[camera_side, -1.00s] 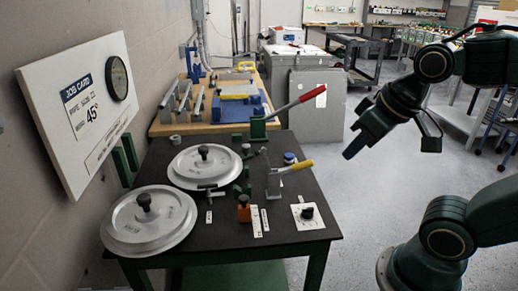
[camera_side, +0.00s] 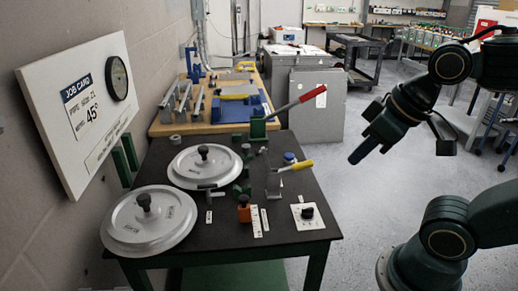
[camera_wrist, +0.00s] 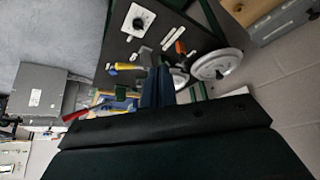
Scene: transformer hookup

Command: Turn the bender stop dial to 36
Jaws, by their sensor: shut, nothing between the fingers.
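The bender stop dial is a black knob (camera_side: 308,212) on a white square plate (camera_side: 299,224) at the front right corner of the black table. In the wrist view the dial (camera_wrist: 138,23) is at the top, left of centre, with marks around the knob too small to read. My gripper (camera_side: 355,160) is shut and empty. It hangs in the air to the right of the table, above and apart from the dial. In the wrist view its fingers (camera_wrist: 157,88) are together. The job card (camera_side: 84,108) on the left shows 45° and a round black gauge.
A wooden bench (camera_side: 160,125) stands behind.

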